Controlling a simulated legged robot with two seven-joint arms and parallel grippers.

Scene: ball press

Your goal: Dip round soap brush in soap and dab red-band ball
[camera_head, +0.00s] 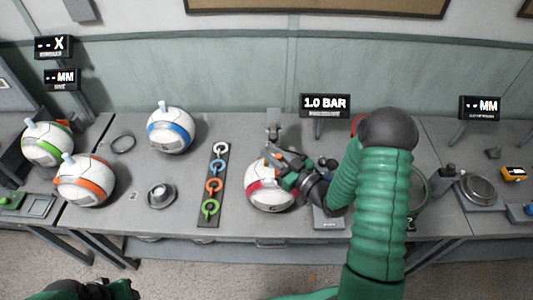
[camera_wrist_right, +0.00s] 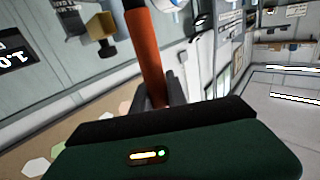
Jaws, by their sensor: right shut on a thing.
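The red-band ball (camera_head: 266,198), white with a red band, sits on the table in the middle of the head view. My right gripper (camera_head: 291,167) is over its upper right side and hides part of it. In the right wrist view the gripper is shut on an orange-red handle (camera_wrist_right: 147,45), which I take to be the brush. The brush head is not clear, and I cannot tell whether it touches the ball. A small round metal dish (camera_head: 161,196) stands left of the ball; I cannot tell whether it holds soap. My left gripper (camera_head: 105,291) shows only partly at the bottom left.
A blue-band ball (camera_head: 170,130), an orange-band ball (camera_head: 85,180) and a green-band ball (camera_head: 47,144) stand to the left. A dark strip with coloured rings (camera_head: 213,185) lies left of the red-band ball. A 1.0 BAR display (camera_head: 325,105) stands behind.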

